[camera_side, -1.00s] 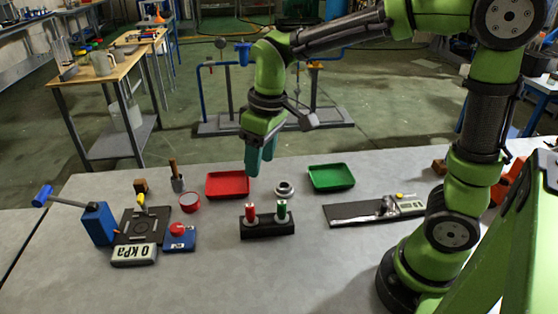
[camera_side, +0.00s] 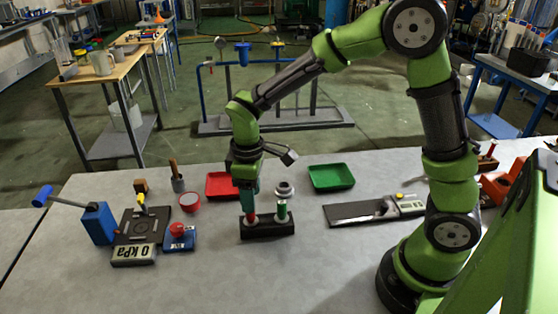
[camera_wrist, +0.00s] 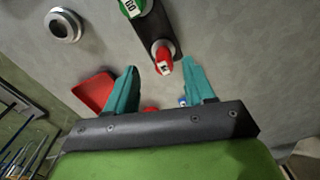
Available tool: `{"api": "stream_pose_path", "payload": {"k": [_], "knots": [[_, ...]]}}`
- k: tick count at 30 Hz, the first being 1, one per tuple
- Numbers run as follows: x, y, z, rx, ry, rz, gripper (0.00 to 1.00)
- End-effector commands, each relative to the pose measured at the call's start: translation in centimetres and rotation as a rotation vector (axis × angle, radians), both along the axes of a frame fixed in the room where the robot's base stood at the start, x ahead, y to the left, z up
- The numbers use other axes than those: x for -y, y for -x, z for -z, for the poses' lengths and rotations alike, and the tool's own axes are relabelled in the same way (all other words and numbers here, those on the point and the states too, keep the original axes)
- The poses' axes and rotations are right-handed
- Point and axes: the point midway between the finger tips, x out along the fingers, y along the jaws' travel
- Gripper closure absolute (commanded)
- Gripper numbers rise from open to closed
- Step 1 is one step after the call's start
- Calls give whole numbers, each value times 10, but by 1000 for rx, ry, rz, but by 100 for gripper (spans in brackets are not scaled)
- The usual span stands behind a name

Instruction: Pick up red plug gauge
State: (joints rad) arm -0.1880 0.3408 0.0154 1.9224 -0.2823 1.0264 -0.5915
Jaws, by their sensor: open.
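The red plug gauge (camera_side: 251,217) stands upright in the left hole of a black holder block (camera_side: 268,231). The green plug gauge (camera_side: 282,209) stands in the same block to its right. My gripper (camera_side: 248,205) is directly above and around the top of the red gauge in the side view, hiding its upper part. In the wrist view, the teal fingers (camera_wrist: 160,90) are spread apart, and the red gauge (camera_wrist: 163,62) shows between and just beyond their tips. The green gauge (camera_wrist: 131,7) is at the top edge there. Contact with the red gauge cannot be told.
A red tray (camera_side: 219,186) and a green tray (camera_side: 331,177) lie behind the block, with a metal ring (camera_side: 284,188) between them. A black board with a caliper (camera_side: 365,211) lies right. The table front is clear.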

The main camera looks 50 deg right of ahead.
Motion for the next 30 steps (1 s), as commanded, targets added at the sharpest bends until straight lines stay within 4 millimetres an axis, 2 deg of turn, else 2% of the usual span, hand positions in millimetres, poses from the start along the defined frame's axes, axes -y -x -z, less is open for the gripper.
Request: {"api": "stream_pose_path", "payload": {"k": [5,13,22,30], "knots": [[-2,1,13,-4,0,-1,47],[-5,-1,51,-2,0,2,47],[-5,-1,56,1,0,2,47],[-5,-1,56,1,0,1,86]]}}
